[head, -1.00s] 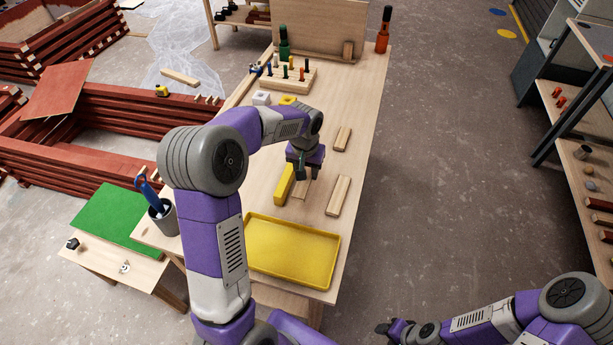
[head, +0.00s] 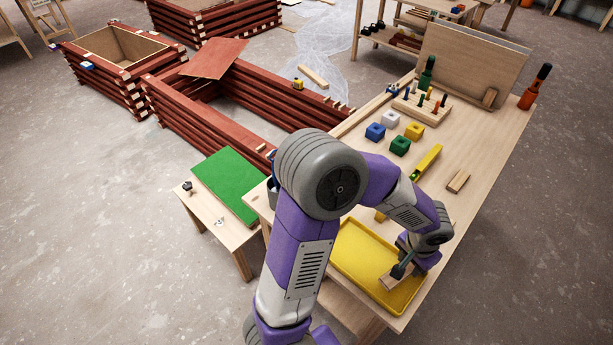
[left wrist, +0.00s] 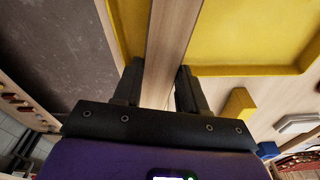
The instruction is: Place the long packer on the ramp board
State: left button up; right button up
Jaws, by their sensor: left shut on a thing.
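A plain wooden strip, which looks like the long packer (head: 390,281), is held in my left gripper (head: 403,264) over the yellow tray (head: 350,262). In the left wrist view the strip (left wrist: 172,40) runs away between the two fingers, with the yellow tray (left wrist: 250,40) behind it. I cannot tell whether it touches the tray. A green board (head: 229,184) lies on a small low table at the left; I cannot tell whether it is the ramp board. My right gripper is out of view.
A shorter wooden piece (head: 458,181) and a yellow bar (head: 427,163) lie on the bench. Coloured blocks, including a green one (head: 400,145), stand behind them. A large panel (head: 470,62) stands at the far end. Red timber frames (head: 215,125) fill the floor beyond the green board.

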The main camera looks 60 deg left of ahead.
aim_at(239, 180)
jog(key=k, duration=0.3)
jog(key=z, duration=2.5)
jog(key=k, duration=3)
jog(key=u, duration=1.9)
